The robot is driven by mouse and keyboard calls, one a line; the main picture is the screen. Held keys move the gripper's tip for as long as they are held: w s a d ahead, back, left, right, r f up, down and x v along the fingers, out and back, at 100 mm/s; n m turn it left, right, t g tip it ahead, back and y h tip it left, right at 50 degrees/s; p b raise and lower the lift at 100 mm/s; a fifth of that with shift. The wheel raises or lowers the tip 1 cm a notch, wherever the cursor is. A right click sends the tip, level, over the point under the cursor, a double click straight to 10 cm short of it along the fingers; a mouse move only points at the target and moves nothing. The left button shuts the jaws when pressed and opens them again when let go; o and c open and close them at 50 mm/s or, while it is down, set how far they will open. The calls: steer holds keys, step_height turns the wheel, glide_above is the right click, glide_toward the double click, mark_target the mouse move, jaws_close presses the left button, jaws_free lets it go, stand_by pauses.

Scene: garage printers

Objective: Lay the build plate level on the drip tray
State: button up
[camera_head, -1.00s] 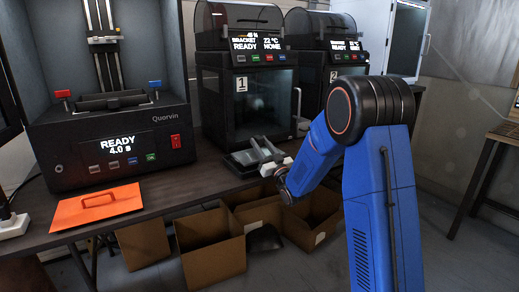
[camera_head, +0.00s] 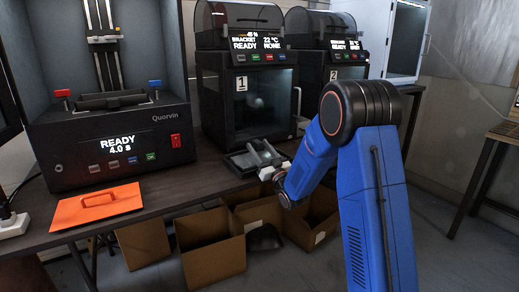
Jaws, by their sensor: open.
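The drip tray (camera_head: 236,167) is a shallow dark grey tray on the bench in front of printer 1. A grey piece that looks like the build plate (camera_head: 262,152) lies in or over the tray. It is too small to tell whether it is level or tilted. My gripper (camera_head: 272,169), with pale fingertips, is open at the tray's near right edge. It appears just clear of the grey piece. My wrist and blue arm come in from the right and hide part of the bench edge there.
The Quorvin printer (camera_head: 110,140) stands at the left, with an orange lid (camera_head: 97,205) in front of it. Printer 1 (camera_head: 245,100) and printer 2 (camera_head: 335,68) stand behind the tray. Open cardboard boxes (camera_head: 212,250) sit below the bench.

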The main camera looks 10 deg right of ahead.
steer(key=shift+r, duration=0.1)
steer(key=v, duration=1.2)
steer(key=s+d+r+m+g+h, duration=0.1)
steer(key=s+d+r+g+h, duration=0.1)
steer(key=s+g+h, duration=0.45)
steer(key=s+d+r+m+g+h, duration=0.1)
steer(key=s+d+m+g+h, duration=0.15)
steer(key=s, duration=0.65)
steer(key=s+f+g, duration=0.2)
steer(key=s+g, duration=0.2)
steer(key=s, duration=1.1)
steer(key=s+a+f+g+y, duration=0.1)
steer(key=s+f+g, duration=0.1)
steer(key=s, duration=1.4)
steer(key=shift+g, duration=0.9)
